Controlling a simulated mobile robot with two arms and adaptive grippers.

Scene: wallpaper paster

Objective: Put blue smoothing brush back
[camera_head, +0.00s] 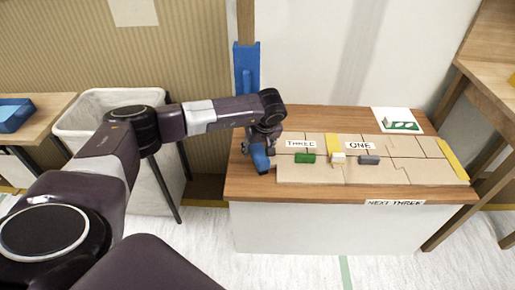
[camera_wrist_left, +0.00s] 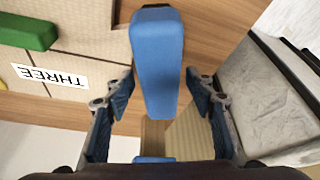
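The blue smoothing brush (camera_head: 260,158) is at the left end of the wooden table, just below my left gripper (camera_head: 259,145). In the left wrist view the brush (camera_wrist_left: 157,60) is a long blue block reaching between the two fingers of my left gripper (camera_wrist_left: 160,88). The fingers are apart, with a gap showing on each side of the brush. Whether the brush rests on the table is hard to tell. A tall blue piece (camera_head: 246,68) is on the wooden post behind the table. My right gripper is not in view.
The table (camera_head: 250,188) bears tan panels with THREE (camera_head: 300,144) and ONE (camera_head: 360,146) labels, a green block (camera_head: 305,158), a grey block (camera_head: 369,160) and a yellow-and-white piece (camera_head: 334,146). A white bin (camera_head: 95,105) stands left of the table. A white card (camera_head: 398,121) lies at the back right.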

